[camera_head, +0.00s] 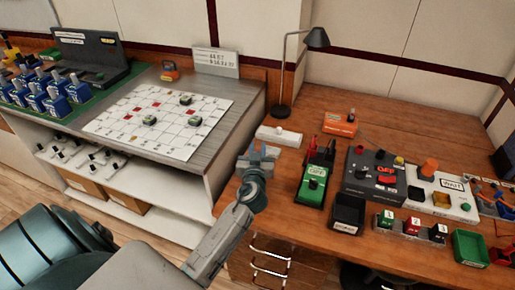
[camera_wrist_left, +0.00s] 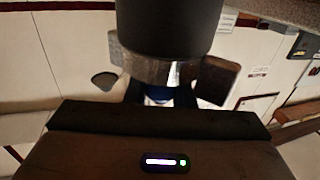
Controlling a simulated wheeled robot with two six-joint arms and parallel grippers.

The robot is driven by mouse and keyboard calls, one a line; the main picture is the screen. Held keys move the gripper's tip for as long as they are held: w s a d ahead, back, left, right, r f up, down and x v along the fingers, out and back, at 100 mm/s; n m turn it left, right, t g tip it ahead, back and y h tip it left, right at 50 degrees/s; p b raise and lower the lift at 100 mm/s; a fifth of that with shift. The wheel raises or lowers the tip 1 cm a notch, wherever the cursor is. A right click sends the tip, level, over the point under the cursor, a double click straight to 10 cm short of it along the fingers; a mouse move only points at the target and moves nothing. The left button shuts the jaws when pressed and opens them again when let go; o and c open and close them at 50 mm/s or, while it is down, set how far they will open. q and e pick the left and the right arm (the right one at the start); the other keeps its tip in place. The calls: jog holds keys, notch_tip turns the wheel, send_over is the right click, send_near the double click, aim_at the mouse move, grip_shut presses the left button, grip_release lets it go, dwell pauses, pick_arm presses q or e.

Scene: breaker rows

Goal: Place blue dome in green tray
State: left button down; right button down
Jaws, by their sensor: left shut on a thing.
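My left gripper (camera_head: 260,160) is raised beside the left front edge of the desk, left of the green device. It is shut on a small blue thing, apparently the blue dome (camera_wrist_left: 158,98), of which only a bit shows between the fingers in the left wrist view (camera_wrist_left: 168,74). The dome's shape is mostly hidden. The green tray (camera_head: 471,248) stands at the desk's front right edge, well to the right of my left gripper, and looks empty. My right gripper is not in view.
A black tray (camera_head: 347,213), a green device (camera_head: 312,187), a dark control box (camera_head: 374,177) and a row of small coloured blocks (camera_head: 411,227) stand between my gripper and the green tray. A desk lamp (camera_head: 283,110) rises behind. The white board (camera_head: 160,122) lies left.

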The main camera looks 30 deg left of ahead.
pick_arm(q)
jog(key=shift+f, duration=0.1)
jog(key=c, duration=1.7)
grip_release()
jog(key=o, duration=0.5)
jog(key=shift+c, duration=0.2)
